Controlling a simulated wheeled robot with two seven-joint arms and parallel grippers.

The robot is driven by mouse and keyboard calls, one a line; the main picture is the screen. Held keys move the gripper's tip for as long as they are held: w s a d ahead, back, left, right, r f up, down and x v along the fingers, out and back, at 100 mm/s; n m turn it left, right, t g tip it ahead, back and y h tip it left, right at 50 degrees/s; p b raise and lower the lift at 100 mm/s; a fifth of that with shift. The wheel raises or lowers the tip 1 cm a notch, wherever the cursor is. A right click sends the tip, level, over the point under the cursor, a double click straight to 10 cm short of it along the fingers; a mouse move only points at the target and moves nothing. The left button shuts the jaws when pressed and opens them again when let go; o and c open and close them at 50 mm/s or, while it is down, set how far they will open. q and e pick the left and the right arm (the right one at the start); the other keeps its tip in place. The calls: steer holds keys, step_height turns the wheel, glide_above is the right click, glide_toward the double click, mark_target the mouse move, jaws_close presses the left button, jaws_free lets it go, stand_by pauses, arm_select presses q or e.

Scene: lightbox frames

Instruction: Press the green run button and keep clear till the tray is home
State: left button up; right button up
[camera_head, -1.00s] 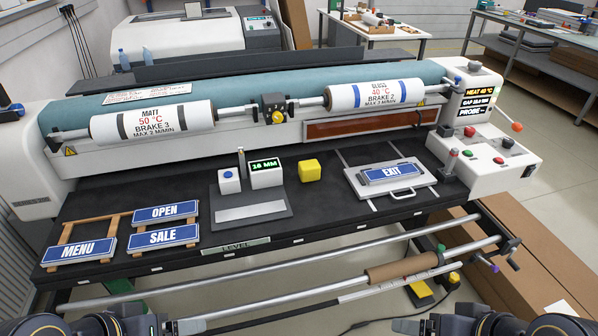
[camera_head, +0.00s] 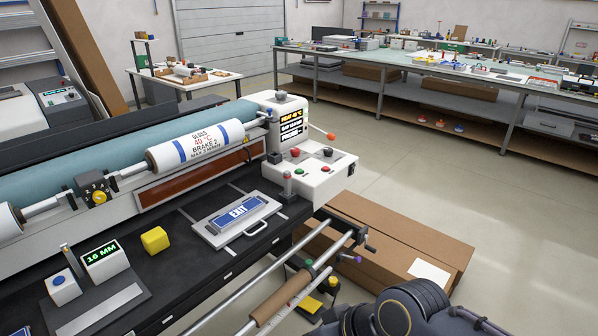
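The green button (camera_head: 299,171) sits on the white control box (camera_head: 322,184) at the right end of the laminator. Part of my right arm shows at the bottom right, in front of the machine and well apart from the control box. Its gripper is outside the picture. My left gripper is not in view either.
A yellow block (camera_head: 155,240) and the 16 MM display unit (camera_head: 104,258) stand left of the tray. A crank and rails stick out at the front right. Cardboard boxes (camera_head: 430,250) lie on the floor right of the machine. Open floor extends beyond them.

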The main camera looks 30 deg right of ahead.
jaws_close()
stand_by(0.7)
stand_by(1.1)
